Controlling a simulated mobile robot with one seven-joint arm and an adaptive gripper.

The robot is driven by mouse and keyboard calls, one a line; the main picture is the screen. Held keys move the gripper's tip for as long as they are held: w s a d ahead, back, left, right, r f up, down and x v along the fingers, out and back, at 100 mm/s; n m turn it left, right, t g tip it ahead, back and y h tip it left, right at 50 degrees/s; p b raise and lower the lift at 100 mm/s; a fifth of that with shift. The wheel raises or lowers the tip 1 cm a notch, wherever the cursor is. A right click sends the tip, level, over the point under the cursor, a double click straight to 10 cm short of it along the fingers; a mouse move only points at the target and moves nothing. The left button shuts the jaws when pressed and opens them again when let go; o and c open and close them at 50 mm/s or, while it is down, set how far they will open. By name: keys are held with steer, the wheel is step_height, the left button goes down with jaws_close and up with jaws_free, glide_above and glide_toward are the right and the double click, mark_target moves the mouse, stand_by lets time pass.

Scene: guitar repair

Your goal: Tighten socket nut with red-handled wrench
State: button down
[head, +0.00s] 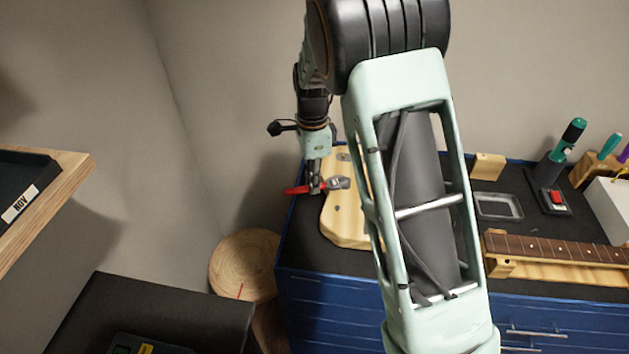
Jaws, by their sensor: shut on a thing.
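A red-handled wrench (298,190) is held in my gripper (315,187) near the left end of the workbench. Its red handle points left and its grey metal head (338,183) points right. My gripper is shut on the wrench, over a pale wooden guitar body (345,232). I cannot tell whether the wrench touches the body. My own arm hides much of the guitar body's right side. I cannot make out the socket nut.
A wooden shelf (60,190) juts in at far left.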

steer(key=shift+w+a+r+m+p, duration=0.1)
steer(key=shift+w+a+m+p, duration=0.1)
steer(key=shift+w+m+p, duration=0.95)
steer(key=shift+w+m, duration=0.55)
steer(key=shift+m, duration=0.7)
steer(key=shift+w+d+m+p, duration=0.1)
steer(key=shift+w+m+p, duration=0.3)
steer(key=shift+m, duration=0.1)
steer(key=shift+s, duration=0.15)
steer(key=shift+r+p, duration=0.4)
steer(key=shift+r, duration=0.1)
